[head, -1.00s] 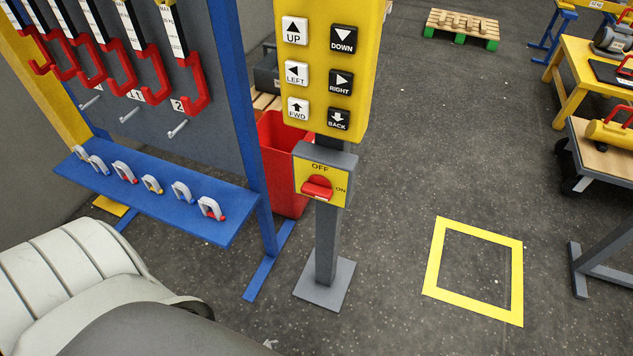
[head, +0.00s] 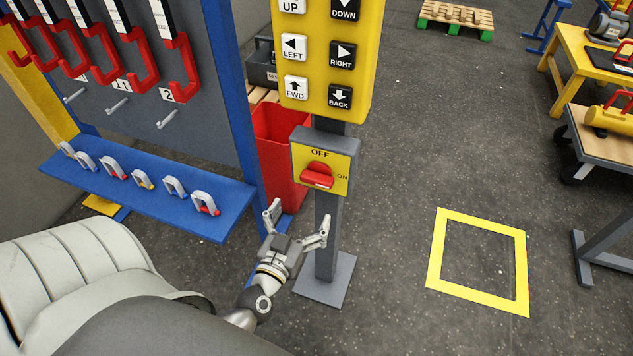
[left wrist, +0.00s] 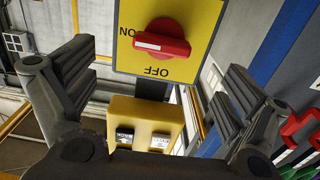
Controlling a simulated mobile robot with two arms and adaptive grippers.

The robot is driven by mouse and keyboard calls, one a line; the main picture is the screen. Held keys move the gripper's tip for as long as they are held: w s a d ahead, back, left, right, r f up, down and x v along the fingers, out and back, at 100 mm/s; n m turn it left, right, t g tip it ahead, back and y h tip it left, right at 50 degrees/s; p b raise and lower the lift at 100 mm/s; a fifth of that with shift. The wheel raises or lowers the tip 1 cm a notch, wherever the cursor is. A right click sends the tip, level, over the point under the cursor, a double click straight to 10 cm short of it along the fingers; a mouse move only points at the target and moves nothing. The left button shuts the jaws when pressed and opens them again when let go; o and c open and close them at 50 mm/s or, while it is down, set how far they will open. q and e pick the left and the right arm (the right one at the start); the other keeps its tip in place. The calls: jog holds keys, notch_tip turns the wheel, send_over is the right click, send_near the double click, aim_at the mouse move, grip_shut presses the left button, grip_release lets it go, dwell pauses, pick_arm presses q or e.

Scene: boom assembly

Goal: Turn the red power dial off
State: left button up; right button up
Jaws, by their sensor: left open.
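The red power dial (head: 317,175) sits on a yellow plate (head: 335,157) marked OFF at the top and ON at the right, on a grey box on a post. Its white mark points toward ON. My left gripper (head: 299,222) is open and empty, below the dial and apart from it. In the left wrist view the dial (left wrist: 163,39) appears upside down, beyond and between the spread fingers of the left gripper (left wrist: 160,90). My right gripper is not in view.
A yellow button panel (head: 328,60) stands above the dial box. A blue-framed rack (head: 232,100) with red hooks and a blue shelf (head: 120,186) of padlocks stands at the left. A red bin (head: 280,150) is behind the post.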

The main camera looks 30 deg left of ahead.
aim_at(315, 183)
pick_arm(q)
jog(key=x, duration=0.7)
jog(key=r+p+x, duration=0.1)
jog(key=x, duration=0.3)
jog(key=shift+a+r, duration=0.1)
jog(key=shift+a, duration=0.1)
jog(key=shift+s, duration=0.1)
jog(key=shift+c, duration=0.5)
jog(key=c, duration=0.9)
